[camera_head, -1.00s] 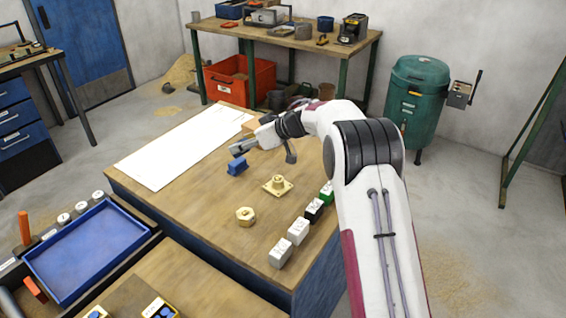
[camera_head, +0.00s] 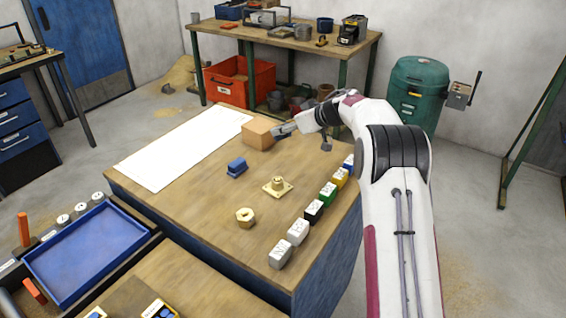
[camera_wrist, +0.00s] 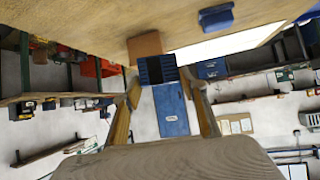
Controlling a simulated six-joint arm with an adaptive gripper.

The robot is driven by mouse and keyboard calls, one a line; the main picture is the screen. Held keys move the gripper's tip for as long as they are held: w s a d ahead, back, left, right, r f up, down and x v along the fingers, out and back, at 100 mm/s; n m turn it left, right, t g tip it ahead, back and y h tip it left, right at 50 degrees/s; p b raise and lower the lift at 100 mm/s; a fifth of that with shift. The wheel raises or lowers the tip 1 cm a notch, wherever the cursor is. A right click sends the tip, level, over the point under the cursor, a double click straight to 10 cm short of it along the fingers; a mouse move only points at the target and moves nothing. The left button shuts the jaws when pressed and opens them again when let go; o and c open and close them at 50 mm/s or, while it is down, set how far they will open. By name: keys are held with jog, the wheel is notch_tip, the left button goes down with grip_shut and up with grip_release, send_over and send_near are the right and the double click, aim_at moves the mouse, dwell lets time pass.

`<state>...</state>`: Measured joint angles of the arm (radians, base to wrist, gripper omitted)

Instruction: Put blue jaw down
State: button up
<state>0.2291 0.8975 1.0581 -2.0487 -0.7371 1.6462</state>
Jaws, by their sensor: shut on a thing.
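My gripper (camera_head: 284,130) is over the far part of the workbench, close to a brown block (camera_head: 258,133). In the wrist view its two fingers are closed around a dark blue ribbed piece (camera_wrist: 157,69), which looks like the blue jaw. The head view hardly shows this held piece. The brown block also shows in the wrist view (camera_wrist: 145,46), just beyond the held piece; I cannot tell whether they touch. Another blue block (camera_head: 236,167) lies on the bench, nearer the front, apart from the gripper; it shows at the top of the wrist view (camera_wrist: 217,18).
A white sheet (camera_head: 180,150) covers the bench's left side. A brass flanged part (camera_head: 277,186) and a brass hex piece (camera_head: 245,217) stand mid-bench. Several coloured blocks line the right edge, including a green one (camera_head: 327,193). A blue tray (camera_head: 88,250) is at front left.

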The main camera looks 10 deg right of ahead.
jog(key=shift+f, duration=3.1)
jog(key=shift+f, duration=1.9)
jog(key=shift+f, duration=0.1)
jog(key=o, duration=1.3)
jog(key=v, duration=1.2)
